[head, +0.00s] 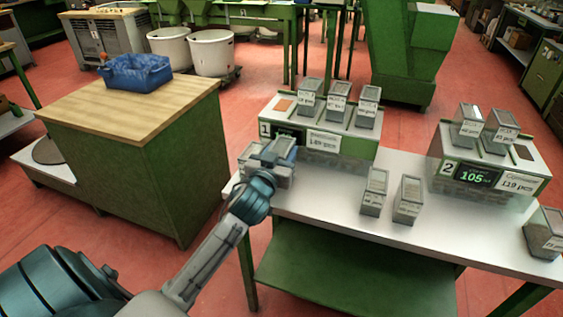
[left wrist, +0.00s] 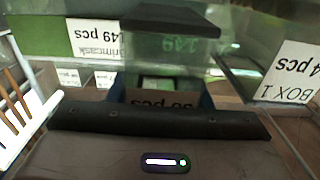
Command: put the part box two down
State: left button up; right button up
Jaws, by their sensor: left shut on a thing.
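My left gripper (head: 272,153) is at the left end of the white table, beside the left counting station. It is shut on a small grey part box (head: 281,176), which also shows between its blue fingers in the left wrist view (left wrist: 168,102). The box's label is upside down there and only partly readable. Whether the box touches the table I cannot tell. Another grey box part (head: 247,160) shows just left of the gripper. Station 1 (head: 325,141) carries several part boxes; a box labelled BOX 1 (left wrist: 290,75) shows in the left wrist view. My right gripper is not in view.
Two grey boxes (head: 374,192) (head: 408,200) stand mid-table, and one (head: 545,232) at the right end. Station 2 (head: 490,172) stands at the right with boxes on top. The white table (head: 340,215) is bare near its front edge. A wooden-topped cabinet (head: 130,105) holds a blue bin (head: 136,73).

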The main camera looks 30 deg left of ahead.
pick_arm(q)
notch_tip(320, 180, down, 3)
jog(key=shift+f, duration=0.25)
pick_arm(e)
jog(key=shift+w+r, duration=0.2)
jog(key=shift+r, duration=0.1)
pick_arm(q)
jog(key=shift+f, duration=0.1)
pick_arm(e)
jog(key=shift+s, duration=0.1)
pick_arm(q)
jog(key=o, duration=1)
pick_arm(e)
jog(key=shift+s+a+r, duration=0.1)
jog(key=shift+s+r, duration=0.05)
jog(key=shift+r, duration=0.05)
